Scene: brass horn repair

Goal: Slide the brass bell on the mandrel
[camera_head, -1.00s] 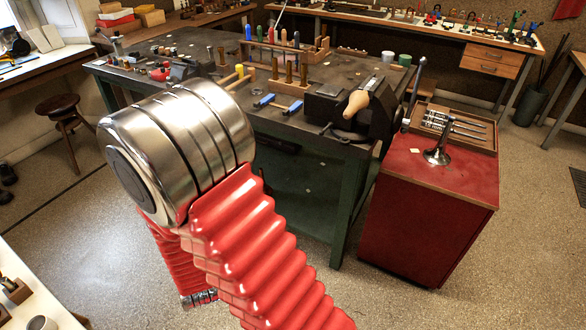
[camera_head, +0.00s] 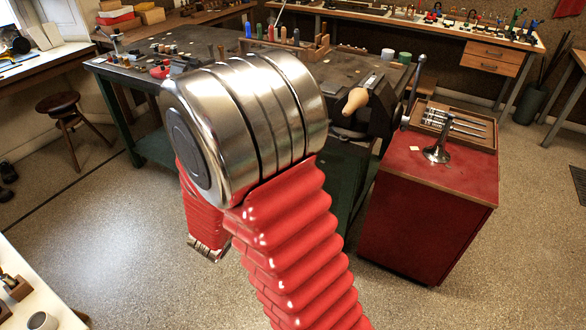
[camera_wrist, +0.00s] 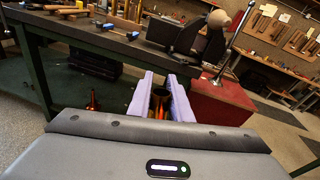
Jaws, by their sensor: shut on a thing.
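In the wrist view the two pale lilac fingers of my gripper (camera_wrist: 161,92) are shut on a dark brass piece, the brass bell (camera_wrist: 160,103). Only a small part of the bell shows between the fingers; its flare cannot be made out. In the head view my arm hides the gripper and bell. A black vise on the bench's right corner holds a pale, rounded, tapered piece, which looks like the mandrel (camera_head: 356,102). It also shows in the wrist view (camera_wrist: 218,18), beyond and above right of my fingers. The bell is apart from it.
The dark workbench (camera_head: 130,75) carries tools and a wooden rack. An upright steel bar (camera_head: 417,85) stands beside the vise. A red cabinet (camera_head: 430,215) on the right holds a tool tray and a silver flared stand (camera_head: 437,152). The floor in front is clear.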

